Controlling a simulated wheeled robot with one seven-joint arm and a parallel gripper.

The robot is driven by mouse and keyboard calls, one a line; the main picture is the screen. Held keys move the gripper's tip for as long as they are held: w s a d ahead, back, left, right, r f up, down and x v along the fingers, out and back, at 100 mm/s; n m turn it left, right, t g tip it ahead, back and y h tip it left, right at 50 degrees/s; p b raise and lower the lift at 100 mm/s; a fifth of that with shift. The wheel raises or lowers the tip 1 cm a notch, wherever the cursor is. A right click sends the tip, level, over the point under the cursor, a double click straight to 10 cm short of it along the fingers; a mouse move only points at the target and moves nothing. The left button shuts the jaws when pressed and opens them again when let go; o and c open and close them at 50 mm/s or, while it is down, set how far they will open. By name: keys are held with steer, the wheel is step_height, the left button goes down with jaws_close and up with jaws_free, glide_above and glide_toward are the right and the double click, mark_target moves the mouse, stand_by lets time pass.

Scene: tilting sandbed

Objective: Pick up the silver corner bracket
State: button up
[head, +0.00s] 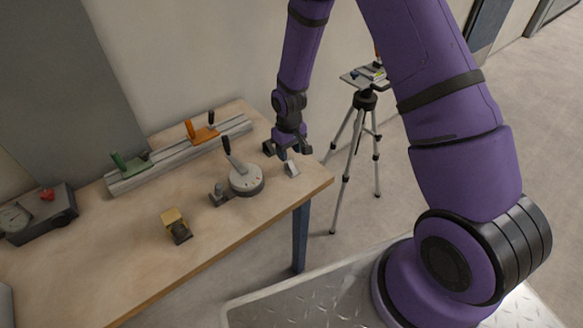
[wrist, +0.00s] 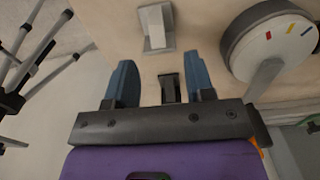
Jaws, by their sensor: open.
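The silver corner bracket (head: 291,168) lies on the wooden table near its right end, just below my gripper in the head view. In the wrist view the bracket (wrist: 155,28) shows at the top, ahead of the fingertips, with one plate flat and one raised. My gripper (head: 288,151) is open above the table. In the wrist view the two blue fingers of my gripper (wrist: 163,75) are spread apart, with no bracket between them. A small dark piece (wrist: 170,88) shows between the fingers; I cannot tell what it is.
A round grey disc with a black-handled lever (head: 246,180) stands left of the bracket. A yellow and black block (head: 175,225) lies nearer the front. A rail (head: 180,155) with green and orange clamps runs along the back. A tripod (head: 362,120) stands right of the table (head: 120,285).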

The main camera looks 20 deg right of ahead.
mark_target(291, 164)
steer(key=shift+s+d+f, duration=0.1)
steer(key=shift+f, duration=1.5)
steer(key=shift+s+d+f, duration=0.1)
steer(key=shift+f, duration=1.5)
steer(key=c, duration=0.6)
